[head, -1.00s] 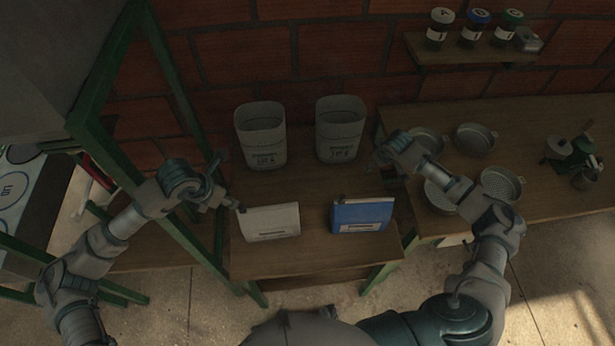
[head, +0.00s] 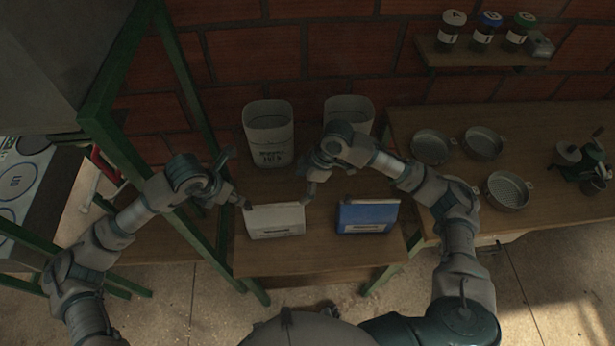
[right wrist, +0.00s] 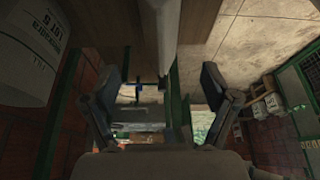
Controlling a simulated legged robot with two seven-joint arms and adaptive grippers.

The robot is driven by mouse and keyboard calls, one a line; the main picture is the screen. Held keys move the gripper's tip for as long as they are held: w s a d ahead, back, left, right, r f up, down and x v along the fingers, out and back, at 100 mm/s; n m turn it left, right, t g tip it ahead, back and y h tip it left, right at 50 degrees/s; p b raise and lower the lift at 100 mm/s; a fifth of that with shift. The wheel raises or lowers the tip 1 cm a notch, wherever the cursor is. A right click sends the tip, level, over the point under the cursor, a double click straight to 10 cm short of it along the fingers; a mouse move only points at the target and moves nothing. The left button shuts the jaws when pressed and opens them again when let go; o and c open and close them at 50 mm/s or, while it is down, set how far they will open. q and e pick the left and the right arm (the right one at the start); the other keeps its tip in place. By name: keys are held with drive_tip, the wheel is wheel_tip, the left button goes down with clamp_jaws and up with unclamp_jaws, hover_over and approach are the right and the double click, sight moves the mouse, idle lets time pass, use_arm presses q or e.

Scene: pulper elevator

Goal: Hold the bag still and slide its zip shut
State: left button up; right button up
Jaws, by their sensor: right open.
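A white bag (head: 276,222) stands on the small wooden table, its top edge towards the back. In the right wrist view the bag (right wrist: 157,35) is a pale upright strip seen edge-on. My left gripper (head: 244,203) is at the bag's top left corner; its fingers are too small and dark to tell open from shut. The zip's slider cannot be made out.
A blue bag (head: 368,217) stands to the right on the same table (head: 300,261). Two pale bins (head: 268,135) (head: 349,106) stand behind, the right one partly covered by my right arm. Several metal sieves (head: 508,191) lie on the right-hand table. Green frame posts (head: 189,95) rise at left.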

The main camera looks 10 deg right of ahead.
sight(289, 204)
drive_tip(key=x, duration=1.3)
drive_tip(key=shift+w+f, duration=0.1)
drive_tip(key=shift+f, duration=0.2)
drive_tip(key=shift+c, duration=0.3)
